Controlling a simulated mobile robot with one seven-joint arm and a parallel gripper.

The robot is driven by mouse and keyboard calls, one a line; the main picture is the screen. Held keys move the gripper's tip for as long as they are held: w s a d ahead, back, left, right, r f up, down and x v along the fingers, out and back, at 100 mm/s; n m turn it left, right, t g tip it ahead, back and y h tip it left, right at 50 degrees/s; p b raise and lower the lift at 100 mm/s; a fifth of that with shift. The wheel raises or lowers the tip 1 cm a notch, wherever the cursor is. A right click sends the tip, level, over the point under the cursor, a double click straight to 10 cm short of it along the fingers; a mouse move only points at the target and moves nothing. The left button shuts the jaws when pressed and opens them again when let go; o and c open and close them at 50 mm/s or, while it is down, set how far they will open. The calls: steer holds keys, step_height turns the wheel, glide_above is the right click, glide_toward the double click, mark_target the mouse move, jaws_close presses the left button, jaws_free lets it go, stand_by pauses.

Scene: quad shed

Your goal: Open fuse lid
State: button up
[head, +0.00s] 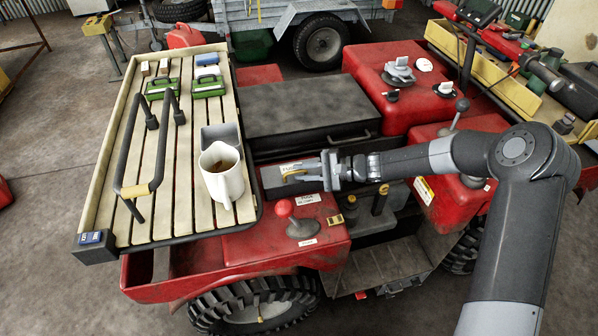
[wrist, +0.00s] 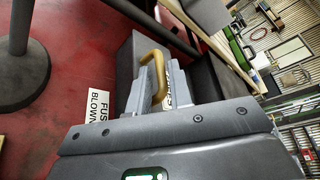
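The fuse lid (head: 271,181) is the dark grey top of a small box on the red quad body, with a label partly reading "FUSES". A brass-yellow bar handle (head: 291,175) stands on it. The handle also shows in the wrist view (wrist: 158,75). My gripper (head: 311,173) reaches in from the right, low over the lid. In the wrist view its two grey fingers (wrist: 157,92) stand on either side of the handle's near part. Part of the label shows in the gap between handle and right finger, so the fingers look open. The lid looks closed; its right part is hidden.
A white jug (head: 222,175) and a grey holder stand on the slatted rack (head: 130,175) to the left. A red-knobbed lever (head: 286,208) rises just in front of the lid, beside a "FUSE BLOWN" label (wrist: 99,107). A black box (head: 305,110) lies behind.

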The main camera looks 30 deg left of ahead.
steer(key=shift+x, duration=0.8)
steer(key=shift+c, duration=0.3)
jaws_close()
